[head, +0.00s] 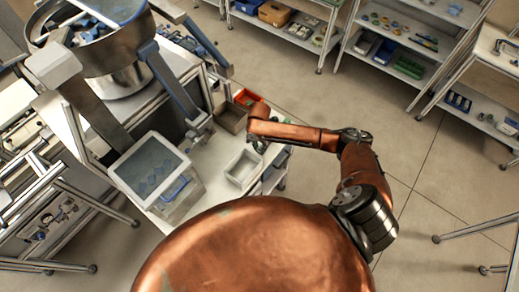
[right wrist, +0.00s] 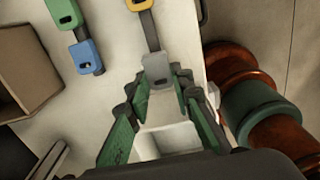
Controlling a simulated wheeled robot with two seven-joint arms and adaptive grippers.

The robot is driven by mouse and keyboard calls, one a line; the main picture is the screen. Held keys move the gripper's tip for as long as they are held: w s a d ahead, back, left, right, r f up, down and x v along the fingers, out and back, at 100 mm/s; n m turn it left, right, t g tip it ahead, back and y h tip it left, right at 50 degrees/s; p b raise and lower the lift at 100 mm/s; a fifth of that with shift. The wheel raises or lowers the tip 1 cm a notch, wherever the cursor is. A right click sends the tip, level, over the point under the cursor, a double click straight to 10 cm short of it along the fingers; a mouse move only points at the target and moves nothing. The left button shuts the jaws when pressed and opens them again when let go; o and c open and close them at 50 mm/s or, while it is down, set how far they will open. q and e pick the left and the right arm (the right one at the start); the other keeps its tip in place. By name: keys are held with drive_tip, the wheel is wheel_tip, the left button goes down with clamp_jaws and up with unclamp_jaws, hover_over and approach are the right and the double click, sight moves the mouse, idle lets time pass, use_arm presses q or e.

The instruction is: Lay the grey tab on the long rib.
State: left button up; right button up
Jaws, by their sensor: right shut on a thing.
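My right gripper (right wrist: 161,78) has its green fingers closed on the grey tab (right wrist: 157,71), seen in the right wrist view. The grey tab is a flat plate with a small dark slot. A dark strip runs from it up to a yellow tab (right wrist: 138,5) at the top edge. In the head view my right gripper (head: 257,144) is small, over the right side of the white worktable. I cannot pick out the long rib in either view. My left gripper is not in view.
A green tab (right wrist: 64,12) and a blue tab (right wrist: 87,57) lie left of the gripper. A brown box (right wrist: 30,69) stands farther left. A white tray (head: 232,178) sits on the table. A clear-lidded bin (head: 118,172) and a metal bowl (head: 118,62) stand left.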

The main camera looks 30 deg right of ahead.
sight(259, 150)
drive_tip(key=shift+f, duration=0.85)
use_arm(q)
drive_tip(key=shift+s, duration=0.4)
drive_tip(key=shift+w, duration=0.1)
use_arm(e)
drive_tip(key=shift+f, duration=0.2)
drive_tip(key=o, duration=0.7)
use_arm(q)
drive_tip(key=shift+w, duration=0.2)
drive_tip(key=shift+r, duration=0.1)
use_arm(e)
drive_tip(key=shift+r, duration=0.1)
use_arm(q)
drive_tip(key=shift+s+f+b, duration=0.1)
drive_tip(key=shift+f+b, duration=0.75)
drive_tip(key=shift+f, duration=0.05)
use_arm(e)
wheel_tip(259, 150, up, 12)
drive_tip(key=shift+r, duration=0.1)
